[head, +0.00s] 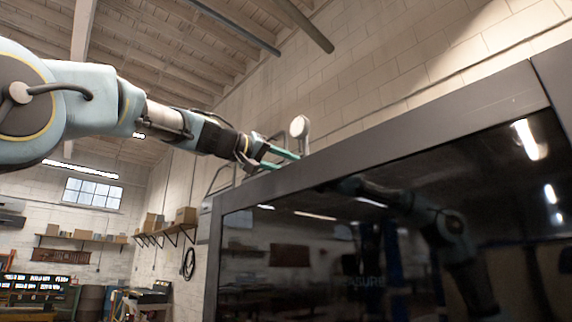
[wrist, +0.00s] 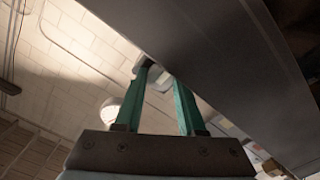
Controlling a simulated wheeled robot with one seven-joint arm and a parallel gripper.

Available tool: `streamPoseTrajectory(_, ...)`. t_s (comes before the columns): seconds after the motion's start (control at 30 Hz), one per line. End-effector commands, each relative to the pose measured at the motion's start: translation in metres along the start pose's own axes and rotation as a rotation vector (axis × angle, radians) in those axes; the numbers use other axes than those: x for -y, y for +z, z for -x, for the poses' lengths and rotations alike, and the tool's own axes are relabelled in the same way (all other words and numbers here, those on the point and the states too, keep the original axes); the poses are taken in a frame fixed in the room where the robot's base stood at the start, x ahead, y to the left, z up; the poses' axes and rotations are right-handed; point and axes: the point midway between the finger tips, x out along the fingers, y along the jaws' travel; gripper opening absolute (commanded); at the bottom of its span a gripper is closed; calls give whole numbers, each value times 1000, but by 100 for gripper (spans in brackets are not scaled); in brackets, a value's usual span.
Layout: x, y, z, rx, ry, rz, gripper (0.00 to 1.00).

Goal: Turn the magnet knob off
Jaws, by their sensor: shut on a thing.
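My gripper (head: 290,161) reaches in from the left to the top left edge of the large dark-framed panel. Its two green fingers also show in the wrist view (wrist: 161,74), with their tips at a small pale grey piece (wrist: 158,77) beside the dark frame. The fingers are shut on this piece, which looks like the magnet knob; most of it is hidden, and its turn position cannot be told. A round pale dial-like disc (head: 299,126) on a short stem stands just above the fingertips. It shows at the left finger in the wrist view (wrist: 110,110).
The panel's grey frame (head: 400,135) slopes up to the right, around a dark glossy face (head: 330,250) that mirrors my arm. A brick wall (head: 400,75) rises behind. Shelves with boxes (head: 186,215) hang at the far left. The space above the frame looks clear.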

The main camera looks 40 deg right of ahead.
Motion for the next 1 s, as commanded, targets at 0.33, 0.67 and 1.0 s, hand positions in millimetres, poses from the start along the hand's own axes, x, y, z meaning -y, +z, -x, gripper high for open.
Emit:
streamPoseTrajectory(0.33, 0, 0, 0, 0, -1, 0, 49)
streamPoseTrajectory(0.67, 1, 0, 0, 1, -2, 0, 69)
streamPoseTrajectory(1.0, 2, 1, 0, 2, -3, 0, 69)
